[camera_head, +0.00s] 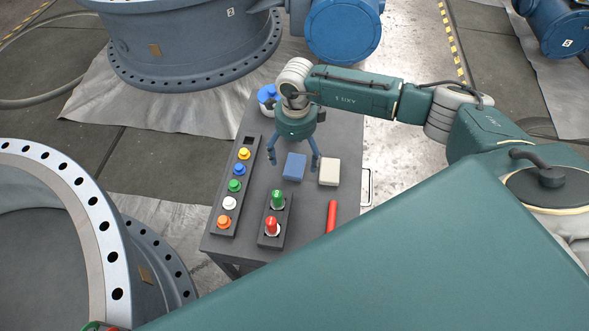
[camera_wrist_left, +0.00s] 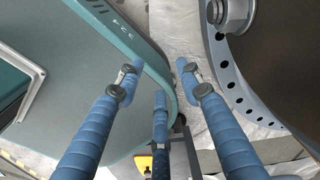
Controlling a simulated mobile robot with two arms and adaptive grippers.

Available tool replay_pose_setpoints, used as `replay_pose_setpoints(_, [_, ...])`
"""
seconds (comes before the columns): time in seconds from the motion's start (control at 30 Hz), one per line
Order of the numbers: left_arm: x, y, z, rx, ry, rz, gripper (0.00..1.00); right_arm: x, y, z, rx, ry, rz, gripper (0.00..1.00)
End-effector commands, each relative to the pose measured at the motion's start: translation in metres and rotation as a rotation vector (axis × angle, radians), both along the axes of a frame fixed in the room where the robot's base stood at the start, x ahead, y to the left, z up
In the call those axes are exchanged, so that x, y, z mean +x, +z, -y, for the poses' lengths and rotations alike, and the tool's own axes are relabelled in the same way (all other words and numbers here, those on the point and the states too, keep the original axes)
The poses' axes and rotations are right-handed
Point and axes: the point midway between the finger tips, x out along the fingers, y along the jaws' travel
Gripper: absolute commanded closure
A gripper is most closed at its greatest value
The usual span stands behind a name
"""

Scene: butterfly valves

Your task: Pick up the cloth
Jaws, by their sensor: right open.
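A blue square piece that looks like the folded cloth (camera_head: 294,167) lies on the dark table top (camera_head: 260,129) in the head view. A cream square piece (camera_head: 329,172) lies just to its right; I cannot tell whether it is also cloth. My right gripper (camera_head: 294,159) points down over the table with its fingers spread open and empty. Its fingertips show on either side of the blue piece; I cannot tell the height between them. My left gripper (camera_wrist_left: 159,78) shows in the left wrist view, its blue fingers spread and empty, away from the cloth.
A strip of coloured knobs (camera_head: 235,186) stands on the table's left side. A small holder (camera_head: 274,222) with a green and a red knob is near the front, with a red stick (camera_head: 332,216) to its right. A blue round item (camera_head: 267,93) sits behind. Large valve bodies (camera_head: 185,45) surround the table.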

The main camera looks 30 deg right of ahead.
Motion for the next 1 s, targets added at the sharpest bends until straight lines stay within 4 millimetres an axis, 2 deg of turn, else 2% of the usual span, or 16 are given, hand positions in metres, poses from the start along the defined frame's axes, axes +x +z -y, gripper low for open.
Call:
replay_pose_setpoints(0.07, [-0.006, -0.006, 0.000, 0.001, 0.000, -0.007, 0.63, 0.001, -0.007, 0.000, 0.001, 0.000, 0.002, 0.12])
replay_pose_setpoints(0.17, [-0.002, -0.011, 0.000, -0.001, 0.000, -0.002, 0.63, 0.002, -0.015, -0.001, 0.001, 0.000, 0.002, 0.12])
replay_pose_setpoints(0.43, [0.035, -0.037, 0.003, -0.006, 0.000, 0.052, 0.63, 0.006, -0.054, -0.003, 0.002, -0.002, 0.001, 0.12])
replay_pose_setpoints(0.7, [0.029, -0.037, 0.003, -0.005, 0.000, 0.042, 0.63, 0.006, -0.055, -0.003, 0.002, -0.001, 0.001, 0.12])
replay_pose_setpoints(0.77, [0.025, -0.037, 0.002, -0.005, 0.000, 0.036, 0.63, 0.006, -0.055, -0.003, 0.002, -0.001, 0.001, 0.22])
replay_pose_setpoints(0.97, [0.014, -0.038, 0.002, -0.003, 0.000, 0.021, 0.63, 0.006, -0.055, -0.003, 0.002, -0.001, 0.001, 0.62])
replay_pose_setpoints(1.0, [0.014, -0.038, 0.002, -0.003, 0.000, 0.021, 0.63, 0.006, -0.055, -0.003, 0.002, -0.001, 0.001, 0.66])
